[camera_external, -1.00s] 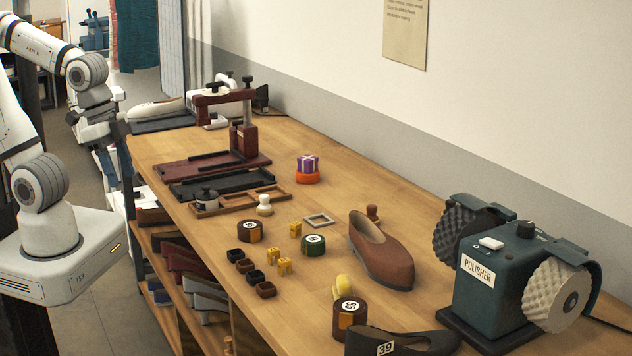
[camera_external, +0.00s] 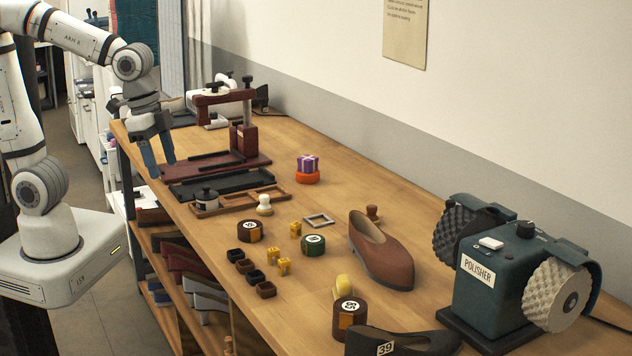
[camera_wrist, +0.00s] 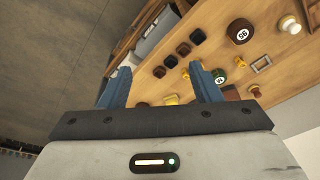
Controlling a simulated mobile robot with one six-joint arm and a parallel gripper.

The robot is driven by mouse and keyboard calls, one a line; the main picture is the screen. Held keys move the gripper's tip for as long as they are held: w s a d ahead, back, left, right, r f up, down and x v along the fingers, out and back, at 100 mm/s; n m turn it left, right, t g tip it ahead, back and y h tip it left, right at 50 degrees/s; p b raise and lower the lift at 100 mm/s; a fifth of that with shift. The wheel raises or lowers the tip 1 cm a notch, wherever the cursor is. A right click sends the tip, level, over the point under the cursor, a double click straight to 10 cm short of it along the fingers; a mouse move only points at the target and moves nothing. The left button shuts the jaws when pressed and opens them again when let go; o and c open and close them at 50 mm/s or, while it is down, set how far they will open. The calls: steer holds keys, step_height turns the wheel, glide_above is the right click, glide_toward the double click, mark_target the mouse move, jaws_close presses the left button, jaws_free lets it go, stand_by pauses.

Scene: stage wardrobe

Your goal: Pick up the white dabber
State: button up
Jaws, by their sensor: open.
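The white dabber (camera_external: 264,205) stands upright on the wooden table, with a rounded white knob on top and a tan lower part. It sits just right of the divided wooden tray. In the wrist view the white dabber (camera_wrist: 290,24) shows at the top right. My gripper (camera_external: 159,166) is open and empty, above the table's left edge, left of the dabber and well apart from it.
The divided wooden tray (camera_external: 241,203) with a grey-lidded pot (camera_external: 206,198) lies left of the dabber. A brown round tin (camera_external: 249,231) and a square frame (camera_external: 318,220) are near it. A dark red press (camera_external: 244,143) stands behind. A brown shoe (camera_external: 381,250) lies to the right.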

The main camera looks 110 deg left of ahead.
steer(key=w+a+f, duration=0.2)
steer(key=w+a, duration=0.4)
steer(key=a, duration=0.2)
steer(key=g+b, duration=0.2)
steer(key=g, duration=0.1)
glide_above(264, 197)
steer(key=a, duration=0.1)
step_height(264, 197, down, 14)
steer(key=shift+s+a+r, duration=0.1)
steer(key=shift+r, duration=0.05)
steer(key=f+p, duration=0.1)
steer(key=f, duration=0.3)
steer(key=f+p, duration=0.1)
steer(key=f, duration=0.2)
steer(key=shift+d+f, duration=0.2)
steer(key=shift+f, duration=0.15)
steer(key=shift+c, duration=0.4)
steer(key=c, duration=1)
